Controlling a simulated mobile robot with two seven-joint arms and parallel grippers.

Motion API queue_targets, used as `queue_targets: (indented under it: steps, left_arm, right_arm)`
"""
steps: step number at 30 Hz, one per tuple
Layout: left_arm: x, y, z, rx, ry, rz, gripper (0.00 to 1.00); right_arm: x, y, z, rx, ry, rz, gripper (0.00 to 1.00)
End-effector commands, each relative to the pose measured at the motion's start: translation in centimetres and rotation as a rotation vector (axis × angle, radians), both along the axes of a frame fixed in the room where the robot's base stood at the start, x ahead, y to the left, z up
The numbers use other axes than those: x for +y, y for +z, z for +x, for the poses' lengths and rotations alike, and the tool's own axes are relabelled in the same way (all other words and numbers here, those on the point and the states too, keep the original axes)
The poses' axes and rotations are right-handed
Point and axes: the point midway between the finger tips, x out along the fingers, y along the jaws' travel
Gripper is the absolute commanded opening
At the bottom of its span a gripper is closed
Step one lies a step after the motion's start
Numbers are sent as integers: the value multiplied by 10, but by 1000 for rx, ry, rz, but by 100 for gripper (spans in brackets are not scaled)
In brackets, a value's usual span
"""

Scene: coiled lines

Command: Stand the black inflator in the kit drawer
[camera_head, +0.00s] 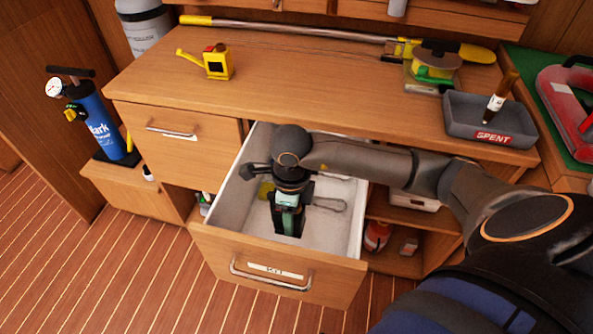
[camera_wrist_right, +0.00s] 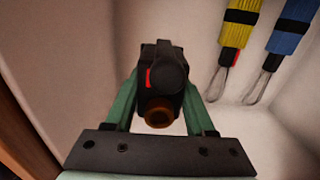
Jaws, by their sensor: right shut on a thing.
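The kit drawer (camera_head: 218,210) is pulled open below the bench, with pale inner walls and a label on its wooden front. My right gripper (camera_head: 287,222) reaches down into it from above. In the right wrist view its green fingers (camera_wrist_right: 162,112) are shut on the black inflator (camera_wrist_right: 162,75), which has a red mark and a brown-orange round end facing the camera. The inflator is inside the drawer's outline, near the front. Its lower end is hidden, so I cannot tell whether it touches the drawer floor. My left gripper is not in view.
A yellow strap (camera_wrist_right: 238,30) and a blue strap (camera_wrist_right: 290,30) with metal loops lie in the drawer beside the inflator. On the bench are a yellow can (camera_head: 218,63) and a grey SPENT tray (camera_head: 467,115). A blue pump (camera_head: 97,125) stands at left.

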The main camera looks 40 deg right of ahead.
Motion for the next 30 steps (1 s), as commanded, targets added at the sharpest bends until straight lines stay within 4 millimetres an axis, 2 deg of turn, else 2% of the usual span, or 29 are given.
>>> queue_targets:
  steps: [7, 14, 21, 30]
  left_arm:
    - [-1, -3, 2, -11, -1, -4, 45]
    - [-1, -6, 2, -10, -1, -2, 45]
    - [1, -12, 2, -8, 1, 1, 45]
    - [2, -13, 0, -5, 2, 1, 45]
  right_arm:
    - [0, -47, -2, 3, 1, 1, 0]
    - [0, -67, -2, 2, 2, 1, 0]
    - [0, -98, -2, 3, 2, 0, 0]
    - [0, -101, -1, -1, 2, -1, 0]
